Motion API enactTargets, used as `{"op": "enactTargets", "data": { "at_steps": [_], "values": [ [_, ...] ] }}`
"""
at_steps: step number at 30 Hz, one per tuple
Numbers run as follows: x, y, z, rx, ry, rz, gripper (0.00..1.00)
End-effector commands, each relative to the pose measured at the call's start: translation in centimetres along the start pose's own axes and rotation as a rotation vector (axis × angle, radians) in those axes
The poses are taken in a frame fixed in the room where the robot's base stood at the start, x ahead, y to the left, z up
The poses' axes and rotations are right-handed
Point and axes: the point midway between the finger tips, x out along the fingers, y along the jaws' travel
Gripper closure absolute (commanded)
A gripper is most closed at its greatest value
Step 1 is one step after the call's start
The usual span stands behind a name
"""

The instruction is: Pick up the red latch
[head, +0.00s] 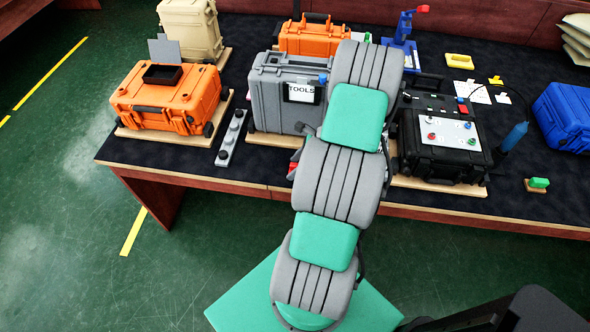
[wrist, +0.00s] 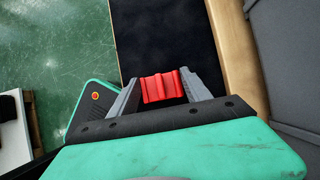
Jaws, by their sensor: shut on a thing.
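The red latch (wrist: 162,87) is a small ribbed red piece between the two grey fingers of my gripper (wrist: 160,90) in the wrist view. My gripper is shut on it, with a finger against each side. The dark table top (wrist: 175,35) lies beyond it. In the head view a bit of red (head: 293,168) shows at the left edge of my arm, in front of the grey TOOLS case (head: 270,95). My arm hides the gripper there.
An orange case (head: 160,98) stands on the left and a black case (head: 440,160) on the right of my arm. A grey strip with round knobs (head: 231,138) lies left of the grey case. A wooden board edge (wrist: 232,60) and grey case wall are close on the right in the wrist view.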

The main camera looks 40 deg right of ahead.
Motion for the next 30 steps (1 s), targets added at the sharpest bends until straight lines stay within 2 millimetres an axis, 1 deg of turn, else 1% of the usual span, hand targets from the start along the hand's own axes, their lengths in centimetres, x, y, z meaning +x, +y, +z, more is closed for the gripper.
{"op": "enactTargets", "data": {
  "at_steps": [1, 2, 13, 20, 23, 30],
  "values": [
    [0.0, 0.0, 0.0, 0.0, 0.0, 0.0, 0.52],
    [0.0, 0.0, 0.0, 0.0, 0.0, 0.0, 0.54],
    [0.0, 0.0, 0.0, 0.0, 0.0, 0.0, 0.84],
    [-0.2, -0.1, 0.1, -0.001, 0.0, -0.001, 0.84],
    [-1.2, -0.2, 0.7, -0.003, 0.0, -0.005, 0.84],
    [-6.1, -0.2, 3.5, -0.003, 0.0, -0.006, 0.84]
  ]
}}
